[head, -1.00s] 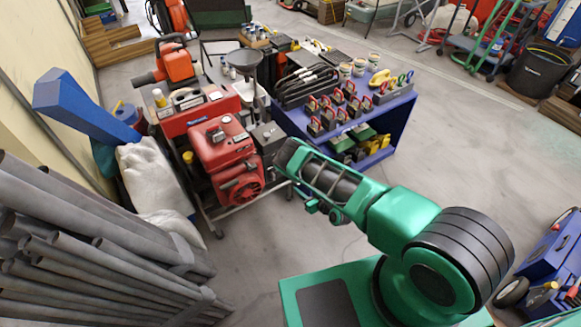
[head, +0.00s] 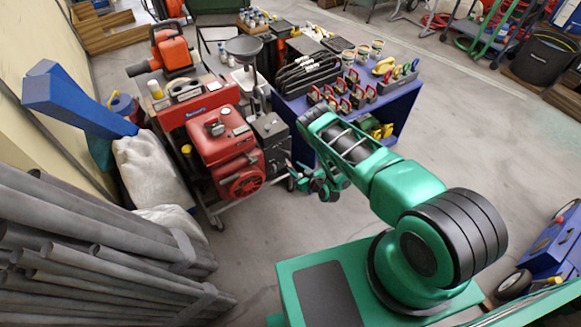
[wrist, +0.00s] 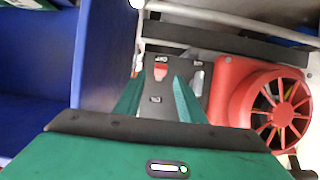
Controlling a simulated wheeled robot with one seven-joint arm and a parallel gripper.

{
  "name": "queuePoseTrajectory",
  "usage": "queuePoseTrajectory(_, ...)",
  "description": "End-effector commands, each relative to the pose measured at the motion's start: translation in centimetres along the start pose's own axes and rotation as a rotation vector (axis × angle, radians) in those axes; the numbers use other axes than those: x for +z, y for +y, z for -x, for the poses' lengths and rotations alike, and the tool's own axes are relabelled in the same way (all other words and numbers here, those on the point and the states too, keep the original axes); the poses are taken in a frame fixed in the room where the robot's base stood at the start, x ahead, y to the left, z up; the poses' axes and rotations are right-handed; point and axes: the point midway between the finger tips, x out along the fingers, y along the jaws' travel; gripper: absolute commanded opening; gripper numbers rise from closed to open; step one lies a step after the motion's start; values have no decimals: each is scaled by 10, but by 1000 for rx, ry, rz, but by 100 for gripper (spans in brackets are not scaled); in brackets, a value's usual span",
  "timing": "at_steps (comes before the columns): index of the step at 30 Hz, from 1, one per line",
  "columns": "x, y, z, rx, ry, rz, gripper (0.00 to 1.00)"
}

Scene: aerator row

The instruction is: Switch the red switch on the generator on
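The red generator (head: 225,150) stands on a wheeled cart, with a dark grey panel box (head: 270,135) on its right side. In the wrist view, the small red switch (wrist: 160,73) sits on the grey panel, with small white labels at both ends. Whether it is on or off I cannot tell. My gripper (head: 298,178) is low beside the generator's right side. In the wrist view, the two green fingers of my gripper (wrist: 158,95) are spread apart, with the panel and switch showing between and beyond them. They hold nothing.
The generator's red round fan cover (wrist: 278,105) is right of my fingers in the wrist view. The blue bench (head: 400,105) with clamps and tools stands close on the right; its blue side (wrist: 103,60) shows left of my fingers. Grey pipes (head: 90,255) lie at the left.

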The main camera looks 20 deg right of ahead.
Motion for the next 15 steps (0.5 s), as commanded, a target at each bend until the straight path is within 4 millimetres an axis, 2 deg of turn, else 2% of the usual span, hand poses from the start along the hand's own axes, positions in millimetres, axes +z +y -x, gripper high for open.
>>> queuePoseTrajectory(6, 0, 1, -30, 2, 2, -3, 36)
queuePoseTrajectory(15, 0, 1, -44, 3, 0, -1, 36)
